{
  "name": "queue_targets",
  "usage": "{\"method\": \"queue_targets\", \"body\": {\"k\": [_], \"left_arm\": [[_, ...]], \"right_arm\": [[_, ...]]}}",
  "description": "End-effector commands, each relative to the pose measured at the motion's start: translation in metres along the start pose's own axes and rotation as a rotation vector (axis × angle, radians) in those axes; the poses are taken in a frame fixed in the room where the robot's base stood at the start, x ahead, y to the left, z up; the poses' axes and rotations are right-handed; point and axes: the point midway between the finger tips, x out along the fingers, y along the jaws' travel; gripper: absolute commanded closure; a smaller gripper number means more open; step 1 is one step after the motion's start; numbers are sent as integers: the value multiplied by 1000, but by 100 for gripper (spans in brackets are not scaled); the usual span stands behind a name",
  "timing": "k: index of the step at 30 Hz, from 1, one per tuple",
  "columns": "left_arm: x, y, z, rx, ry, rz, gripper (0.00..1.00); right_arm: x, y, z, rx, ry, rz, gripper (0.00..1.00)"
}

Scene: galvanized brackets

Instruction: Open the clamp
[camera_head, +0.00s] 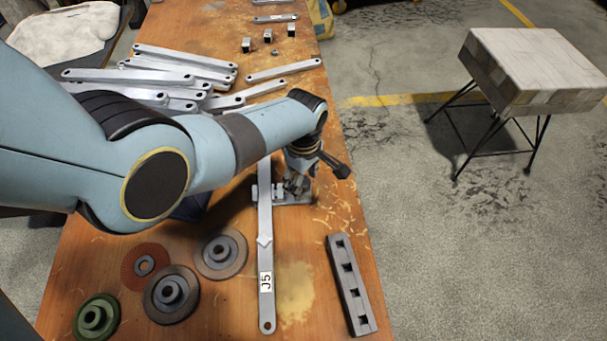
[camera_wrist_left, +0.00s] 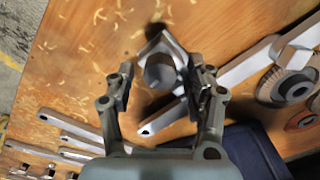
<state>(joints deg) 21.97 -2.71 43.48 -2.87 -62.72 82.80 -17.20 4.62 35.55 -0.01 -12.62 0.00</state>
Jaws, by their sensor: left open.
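The clamp (camera_head: 299,199) is a small grey metal piece on the wooden table, beside a long flat bracket (camera_head: 265,215) labelled J5. My left gripper (camera_head: 298,182) points down over the clamp and hides much of it in the head view. In the left wrist view, the clamp's grey angular body (camera_wrist_left: 158,70) lies between the two spread fingertips of my left gripper (camera_wrist_left: 161,72). The fingers are open, and I cannot tell whether either one touches it. The bracket (camera_wrist_left: 248,68) passes under the right-hand finger there. My right gripper is out of view.
Loose brackets (camera_head: 160,75) are piled at the back left. Flanged discs (camera_head: 171,294) lie at the front left, and a bar with square holes (camera_head: 351,285) at the front right. A stool (camera_head: 530,70) stands on the floor to the right.

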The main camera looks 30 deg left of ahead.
Motion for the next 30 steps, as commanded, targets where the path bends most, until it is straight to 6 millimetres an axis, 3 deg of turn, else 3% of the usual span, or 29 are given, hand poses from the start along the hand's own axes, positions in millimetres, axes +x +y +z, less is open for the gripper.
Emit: {"method": "queue_targets", "body": {"k": [21,30], "left_arm": [[0,0,0,1033,0,0,46],[0,0,0,1104,0,0,46]], "right_arm": [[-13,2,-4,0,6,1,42],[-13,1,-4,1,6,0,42]]}}
